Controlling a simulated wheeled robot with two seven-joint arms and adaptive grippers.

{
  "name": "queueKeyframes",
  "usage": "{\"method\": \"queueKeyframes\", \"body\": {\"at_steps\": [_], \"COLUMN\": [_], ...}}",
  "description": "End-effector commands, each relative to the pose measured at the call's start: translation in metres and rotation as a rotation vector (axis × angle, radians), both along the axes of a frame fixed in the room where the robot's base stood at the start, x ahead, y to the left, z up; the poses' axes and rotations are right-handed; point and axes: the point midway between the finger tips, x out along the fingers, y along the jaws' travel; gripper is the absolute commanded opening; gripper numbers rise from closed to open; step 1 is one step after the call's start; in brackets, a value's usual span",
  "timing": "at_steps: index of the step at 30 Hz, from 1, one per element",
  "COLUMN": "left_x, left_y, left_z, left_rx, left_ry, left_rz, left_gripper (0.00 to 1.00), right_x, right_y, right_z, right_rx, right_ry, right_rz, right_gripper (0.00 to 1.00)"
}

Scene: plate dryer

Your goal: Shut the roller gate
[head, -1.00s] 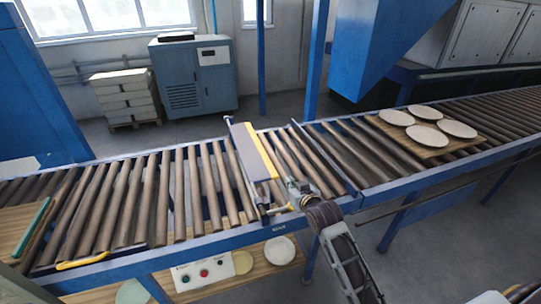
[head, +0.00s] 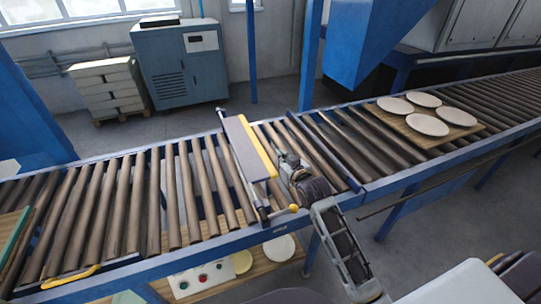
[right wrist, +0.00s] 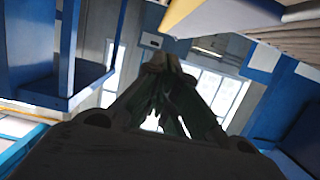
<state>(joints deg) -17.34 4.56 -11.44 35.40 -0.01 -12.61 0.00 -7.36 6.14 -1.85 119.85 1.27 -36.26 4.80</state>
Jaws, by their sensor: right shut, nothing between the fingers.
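The roller gate (head: 238,150) is a grey panel with a yellow edge, standing across the brown rollers in the middle of the head view. A small yellow knob (head: 294,208) is at the near rail beside it. My right gripper (head: 282,158) is just right of the gate, low over the rollers, and its fingers are shut with nothing between them. I cannot tell whether it touches the gate. In the right wrist view the shut fingers (right wrist: 160,65) point up the picture, and a yellow edge (right wrist: 178,14) shows above them. My left gripper is not in view.
A wooden board (head: 450,138) with several pale plates lies on the rollers at the right. A yellow handle (head: 75,275) is on the near rail at lower left. Rollers left of the gate are clear.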

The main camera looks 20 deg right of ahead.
Motion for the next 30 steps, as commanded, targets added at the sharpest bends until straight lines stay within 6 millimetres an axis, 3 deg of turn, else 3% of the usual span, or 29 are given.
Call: {"method": "queueKeyframes", "body": {"at_steps": [11, 30], "left_x": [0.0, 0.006], "left_y": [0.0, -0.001], "left_z": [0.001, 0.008], "left_rx": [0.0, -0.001], "left_ry": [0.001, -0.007], "left_rz": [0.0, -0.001], "left_gripper": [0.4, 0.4], "right_x": [0.007, 0.059], "right_y": [0.0, 0.002], "right_z": [-0.002, -0.014], "right_rx": [0.0, 0.0], "right_ry": [0.0, 0.001], "right_rz": [0.0, 0.0], "right_gripper": [0.0, 0.0]}}
